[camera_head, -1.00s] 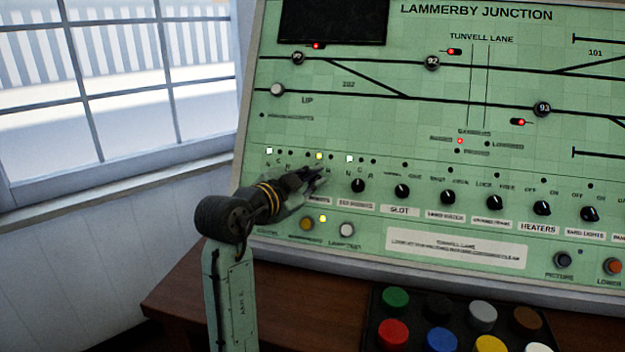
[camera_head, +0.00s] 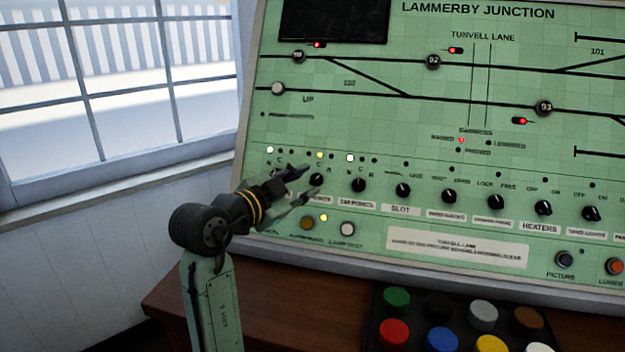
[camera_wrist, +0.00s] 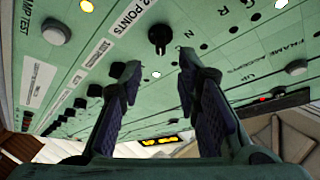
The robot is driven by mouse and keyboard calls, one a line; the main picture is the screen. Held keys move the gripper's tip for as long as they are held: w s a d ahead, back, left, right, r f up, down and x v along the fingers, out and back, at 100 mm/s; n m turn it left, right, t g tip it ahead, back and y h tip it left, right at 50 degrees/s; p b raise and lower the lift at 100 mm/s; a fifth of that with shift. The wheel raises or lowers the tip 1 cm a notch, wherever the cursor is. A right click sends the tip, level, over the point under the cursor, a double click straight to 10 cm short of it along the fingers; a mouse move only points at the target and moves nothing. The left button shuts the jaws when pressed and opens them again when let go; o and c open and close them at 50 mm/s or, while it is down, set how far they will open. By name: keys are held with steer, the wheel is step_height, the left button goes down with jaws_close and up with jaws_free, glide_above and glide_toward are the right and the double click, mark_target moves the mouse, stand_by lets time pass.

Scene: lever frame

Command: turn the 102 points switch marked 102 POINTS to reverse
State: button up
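The knob's pointer seems to face that lamp, but is small. My gripper (camera_wrist: 158,66) is open and empty, its two fingers apart, with the knob seen beyond the gap. In the head view my gripper (camera_head: 305,181) is just left of the knob; contact is unclear.
A neighbouring points knob (camera_head: 358,185) is close on the right. Several coloured buttons (camera_head: 440,335) are on a black box at the front. A window (camera_head: 120,90) is at left.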

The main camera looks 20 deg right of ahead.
steer(key=f+v, duration=0.1)
steer(key=v, duration=0.6)
steer(key=shift+r, duration=0.55)
steer(key=shift+s+a, duration=0.1)
steer(key=shift+a, duration=0.05)
